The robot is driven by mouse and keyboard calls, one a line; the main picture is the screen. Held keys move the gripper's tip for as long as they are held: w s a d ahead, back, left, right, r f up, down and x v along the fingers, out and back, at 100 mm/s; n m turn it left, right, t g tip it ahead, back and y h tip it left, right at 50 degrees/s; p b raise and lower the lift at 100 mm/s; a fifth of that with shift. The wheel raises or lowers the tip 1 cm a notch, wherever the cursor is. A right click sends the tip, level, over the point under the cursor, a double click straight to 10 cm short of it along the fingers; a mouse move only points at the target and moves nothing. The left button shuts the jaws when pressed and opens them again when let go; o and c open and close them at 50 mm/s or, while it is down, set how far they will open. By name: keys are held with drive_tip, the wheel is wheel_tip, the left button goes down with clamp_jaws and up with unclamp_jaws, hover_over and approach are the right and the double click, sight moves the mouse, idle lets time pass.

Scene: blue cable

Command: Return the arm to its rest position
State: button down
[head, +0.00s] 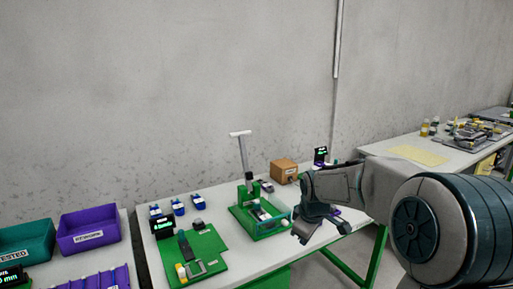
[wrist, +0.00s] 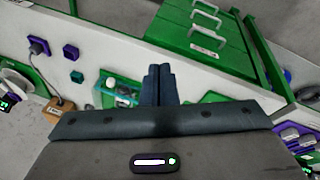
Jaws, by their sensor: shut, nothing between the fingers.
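My arm reaches in from the right of the head view, over the right part of the white table (head: 285,262). My gripper (head: 322,232) points downward near the table's right end, beside the green fixture. In the wrist view my gripper's fingers (wrist: 158,84) are together with nothing between them. Several small blue and white items (head: 177,206) lie at the back left of the table; I cannot tell whether a blue cable is among them.
A green fixture with a clear box (head: 270,228) and an upright lever (head: 242,152) stands close left of my gripper. A cardboard box (head: 284,172) is behind. A green board (head: 205,252) and purple bin (head: 88,229) are left. Green drawers (wrist: 190,58) show in the wrist view.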

drive_tip(key=s+d+r+m+p, duration=0.1)
drive_tip(key=s+m, duration=0.9)
drive_tip(key=s, duration=1.7)
wheel_tip(320, 180, up, 2)
drive_tip(key=shift+s+d+r+m+g+p, duration=0.15)
drive_tip(key=shift+s+m+g+p, duration=0.15)
drive_tip(key=shift+p, duration=0.15)
